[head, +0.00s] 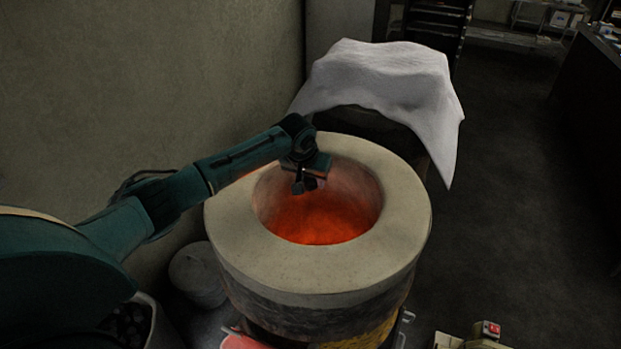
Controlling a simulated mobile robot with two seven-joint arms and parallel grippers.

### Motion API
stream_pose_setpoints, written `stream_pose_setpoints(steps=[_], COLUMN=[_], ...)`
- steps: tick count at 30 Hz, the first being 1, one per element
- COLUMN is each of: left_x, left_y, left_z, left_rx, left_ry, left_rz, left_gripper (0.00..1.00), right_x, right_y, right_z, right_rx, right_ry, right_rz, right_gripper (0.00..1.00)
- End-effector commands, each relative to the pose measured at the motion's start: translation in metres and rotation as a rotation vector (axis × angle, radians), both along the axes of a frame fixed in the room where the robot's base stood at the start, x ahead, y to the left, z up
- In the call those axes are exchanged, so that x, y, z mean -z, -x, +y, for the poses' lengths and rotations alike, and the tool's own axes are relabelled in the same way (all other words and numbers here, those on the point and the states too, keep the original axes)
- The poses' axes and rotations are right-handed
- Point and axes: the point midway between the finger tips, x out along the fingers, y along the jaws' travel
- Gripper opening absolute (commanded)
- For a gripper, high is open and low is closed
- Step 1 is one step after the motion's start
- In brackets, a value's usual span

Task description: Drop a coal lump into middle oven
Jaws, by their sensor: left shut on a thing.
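The middle oven (395,236) is a round barrel with a thick pale rim and a wide open mouth. Its inside glows orange-red at the bottom. My left arm reaches in from the left, and my left gripper (305,187) points down over the back left part of the mouth. It is shut on a small dark coal lump (298,188), which is hard to make out against the dark fingers. The lump hangs over the glowing opening, apart from the rim. My right gripper is not in view.
Behind the oven a white cloth (385,75) drapes over another barrel-like shape. A bucket with dark lumps (127,322) stands at lower left, beside a pale round container (197,274). A box with a red switch (487,330) is at lower right.

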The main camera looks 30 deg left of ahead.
Motion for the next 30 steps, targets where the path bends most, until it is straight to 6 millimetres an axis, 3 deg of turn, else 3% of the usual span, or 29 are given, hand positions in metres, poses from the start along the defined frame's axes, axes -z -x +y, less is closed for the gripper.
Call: stream_pose_setpoints(steps=[9,19,23,30], left_x=[0.0,-0.005,-0.021,-0.071], left_y=[0.0,0.002,0.008,0.029], left_z=[0.0,0.0,0.0,-0.003], left_rx=[0.0,0.0,0.0,0.002], left_ry=[0.0,0.001,0.001,0.001], left_rz=[0.0,-0.001,-0.002,-0.004], left_gripper=[0.62,0.63,0.63,0.63], right_x=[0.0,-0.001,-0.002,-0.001], right_y=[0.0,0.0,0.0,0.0], right_z=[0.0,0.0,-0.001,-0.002], right_rx=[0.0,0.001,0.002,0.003], right_ry=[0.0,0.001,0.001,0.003], right_rz=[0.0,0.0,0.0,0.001], right_gripper=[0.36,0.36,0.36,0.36])
